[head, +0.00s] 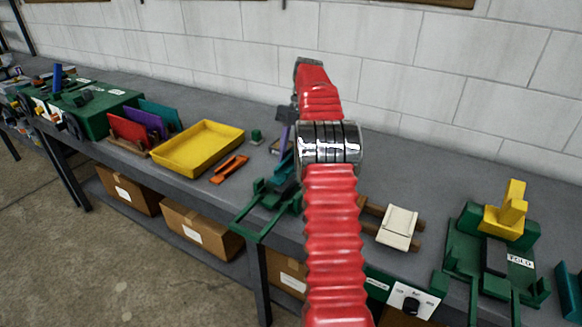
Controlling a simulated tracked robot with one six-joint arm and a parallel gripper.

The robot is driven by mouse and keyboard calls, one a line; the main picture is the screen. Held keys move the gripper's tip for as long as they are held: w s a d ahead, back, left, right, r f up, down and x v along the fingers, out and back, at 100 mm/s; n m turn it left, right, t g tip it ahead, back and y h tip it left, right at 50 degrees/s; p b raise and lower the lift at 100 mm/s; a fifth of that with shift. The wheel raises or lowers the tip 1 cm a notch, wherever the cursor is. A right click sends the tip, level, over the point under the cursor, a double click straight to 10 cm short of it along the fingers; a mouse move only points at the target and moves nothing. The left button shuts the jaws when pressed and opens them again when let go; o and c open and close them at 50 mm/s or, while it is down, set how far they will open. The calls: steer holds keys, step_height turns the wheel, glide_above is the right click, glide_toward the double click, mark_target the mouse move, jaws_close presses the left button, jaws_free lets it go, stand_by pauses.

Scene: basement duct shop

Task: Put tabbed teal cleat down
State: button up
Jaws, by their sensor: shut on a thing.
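My gripper (287,118) points down beyond my red arm, near the middle of the head view. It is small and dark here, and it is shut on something. A teal piece (283,166), likely the tabbed cleat, shows below it, just left of my arm's banded joint. My arm hides part of this piece, so its tab and its exact contact with the jaws cannot be made out. The teal piece is at the back of a green fixture (262,208) on the bench; whether it touches the fixture is unclear.
A yellow tray (198,148), orange pieces (230,168) and a small green block (256,136) lie left on the grey bench (190,88). A cream pad on brown bars (398,228) and a green fixture with a yellow part (503,215) stand right. Coloured sheets (128,131) stand farther left.

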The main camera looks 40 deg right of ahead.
mark_target(291, 166)
steer(key=shift+f, duration=1.85)
steer(key=o, duration=1.2)
steer(key=shift+f, duration=0.1)
steer(key=shift+v, duration=3.7)
